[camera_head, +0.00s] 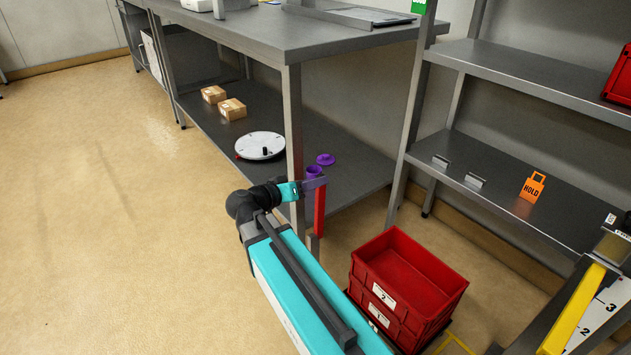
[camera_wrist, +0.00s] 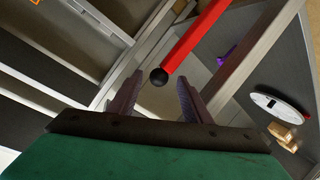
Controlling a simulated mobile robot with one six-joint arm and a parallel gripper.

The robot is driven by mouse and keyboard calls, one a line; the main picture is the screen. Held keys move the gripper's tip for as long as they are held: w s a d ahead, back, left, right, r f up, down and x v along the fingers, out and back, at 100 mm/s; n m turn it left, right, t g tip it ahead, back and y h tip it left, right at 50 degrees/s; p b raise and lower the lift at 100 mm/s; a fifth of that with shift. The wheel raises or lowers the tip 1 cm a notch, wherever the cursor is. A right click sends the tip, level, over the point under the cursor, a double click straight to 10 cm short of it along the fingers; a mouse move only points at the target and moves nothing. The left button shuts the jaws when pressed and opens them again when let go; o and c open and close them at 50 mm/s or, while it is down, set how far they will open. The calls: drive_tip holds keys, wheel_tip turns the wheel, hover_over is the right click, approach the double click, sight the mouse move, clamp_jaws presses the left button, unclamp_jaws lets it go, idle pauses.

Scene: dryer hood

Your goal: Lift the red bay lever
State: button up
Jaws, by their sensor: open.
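The red bay lever (camera_wrist: 195,36) is a red bar with a black ball at its end. In the wrist view it comes in from the upper right, and the ball lies between my fingertips in the picture. My gripper (camera_wrist: 158,90) is open, with a gap to the ball on both sides; I cannot tell how far ahead of the fingers it is. In the head view the lever (camera_head: 319,210) is a red upright bar beside the bench leg. My gripper (camera_head: 314,184) is at its upper part, and my arm comes from below.
A steel bench (camera_head: 285,48) has a lower shelf with a white round disc (camera_head: 260,146), purple parts (camera_head: 325,159) and cardboard boxes (camera_head: 232,109). Stacked red crates (camera_head: 370,272) stand on the right. A rack holds an orange HOLD tag (camera_head: 531,187). The floor at left is clear.

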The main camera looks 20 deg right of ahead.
drive_tip(key=p+v, duration=0.3)
drive_tip(key=v, duration=0.8)
drive_tip(key=shift+s+a, duration=0.25)
drive_tip(key=shift+a, duration=0.05)
drive_tip(key=shift+d+r, duration=0.1)
drive_tip(key=shift+r, duration=0.05)
